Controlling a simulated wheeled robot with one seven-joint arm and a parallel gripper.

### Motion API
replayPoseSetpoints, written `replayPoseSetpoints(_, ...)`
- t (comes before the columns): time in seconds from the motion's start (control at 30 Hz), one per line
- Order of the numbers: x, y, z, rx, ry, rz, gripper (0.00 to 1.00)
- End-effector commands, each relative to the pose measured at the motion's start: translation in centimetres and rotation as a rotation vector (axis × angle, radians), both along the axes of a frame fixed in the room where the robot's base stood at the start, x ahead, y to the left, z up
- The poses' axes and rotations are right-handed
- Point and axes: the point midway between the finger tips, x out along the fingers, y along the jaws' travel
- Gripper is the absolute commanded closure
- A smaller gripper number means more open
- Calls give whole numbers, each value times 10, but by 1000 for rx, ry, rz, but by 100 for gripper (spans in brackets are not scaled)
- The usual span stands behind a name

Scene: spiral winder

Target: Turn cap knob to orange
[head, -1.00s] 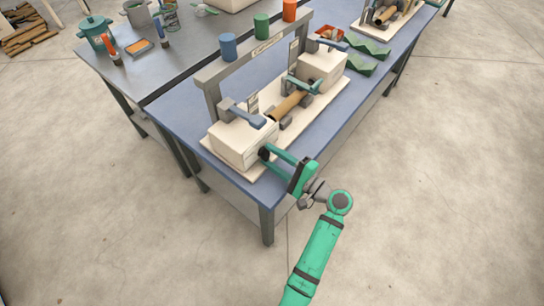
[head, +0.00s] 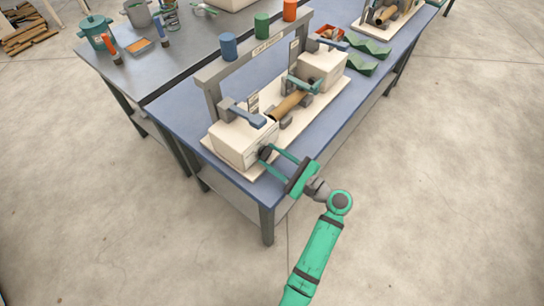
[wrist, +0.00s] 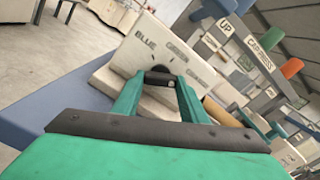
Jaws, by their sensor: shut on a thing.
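The cap knob (wrist: 160,77) is a dark round knob on the end face of the near cream box (head: 240,143). In the wrist view, lettering reading BLUE and GREEN stands above it, with a third, hard-to-read label to its right. The knob's pointer direction cannot be made out. My gripper (head: 266,157) reaches in from the front right, its two green fingers shut on the knob's sides; it also shows in the wrist view (wrist: 157,86). In the head view the fingers partly hide the knob.
The machine stands on a blue bench (head: 180,115). A blue-grey lever (head: 243,113) tops the near box. A brown tube (head: 290,105) lies between the boxes. Blue (head: 228,46), green (head: 262,25) and orange (head: 290,10) cylinders top the grey frame. The floor at right is clear.

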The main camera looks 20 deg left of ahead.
Motion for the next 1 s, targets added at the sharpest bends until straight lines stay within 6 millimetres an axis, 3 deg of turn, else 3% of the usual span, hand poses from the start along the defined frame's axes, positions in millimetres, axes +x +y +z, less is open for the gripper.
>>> replayPoseSetpoints(0.43, 0, -1, -2, 3, 15, -2, 83)
replayPoseSetpoints(0.47, 0, -1, -2, 3, 15, -2, 58)
replayPoseSetpoints(0.53, 0, -1, -1, 4, 15, -2, 42)
replayPoseSetpoints(0.87, 0, -2, -1, 4, 11, -1, 42)
replayPoseSetpoints(1.0, -4, -14, -1, 4, 12, -4, 42)
